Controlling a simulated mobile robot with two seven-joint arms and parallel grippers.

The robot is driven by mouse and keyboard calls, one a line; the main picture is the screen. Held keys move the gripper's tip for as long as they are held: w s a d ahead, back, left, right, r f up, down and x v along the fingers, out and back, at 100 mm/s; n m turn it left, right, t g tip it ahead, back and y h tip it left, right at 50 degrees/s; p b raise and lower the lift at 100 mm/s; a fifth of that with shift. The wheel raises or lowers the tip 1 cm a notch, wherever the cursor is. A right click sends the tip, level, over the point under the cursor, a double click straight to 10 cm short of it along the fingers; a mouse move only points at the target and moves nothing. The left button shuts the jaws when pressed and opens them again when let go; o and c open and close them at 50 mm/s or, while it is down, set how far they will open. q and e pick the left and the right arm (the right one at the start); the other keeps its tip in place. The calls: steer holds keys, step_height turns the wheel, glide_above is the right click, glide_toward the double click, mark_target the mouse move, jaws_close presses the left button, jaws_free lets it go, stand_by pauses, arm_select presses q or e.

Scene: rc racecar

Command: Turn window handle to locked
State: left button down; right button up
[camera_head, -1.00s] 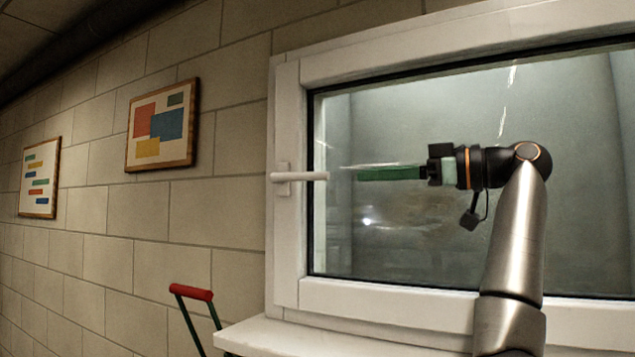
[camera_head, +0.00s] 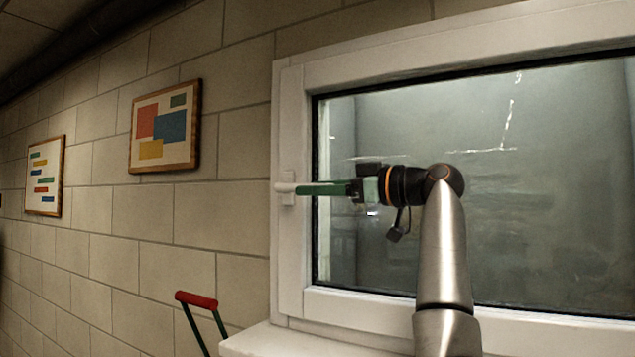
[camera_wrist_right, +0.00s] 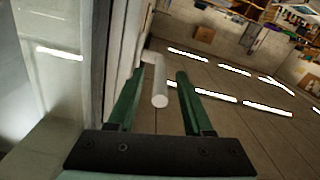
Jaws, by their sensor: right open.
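The white window handle (camera_head: 286,187) sits on the left side of the window frame in the head view. It points sideways to the right, and most of its lever is hidden behind my green fingers. My right gripper (camera_head: 304,188) reaches in from the right at the handle's height. In the right wrist view the handle's lever (camera_wrist_right: 159,88) lies between the two open green fingers (camera_wrist_right: 161,76), with a clear gap to the right finger. I cannot tell whether the left finger touches it. My left gripper is not in view.
The white window frame (camera_head: 293,265) and glass pane (camera_head: 540,210) are close to my right arm. A white sill (camera_head: 285,343) runs below. A red-gripped green handle (camera_head: 197,300) stands at lower left. Two framed pictures (camera_head: 165,128) (camera_head: 45,176) hang on the block wall.

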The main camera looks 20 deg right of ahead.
jaws_close()
stand_by(0.5)
stand_by(1.0)
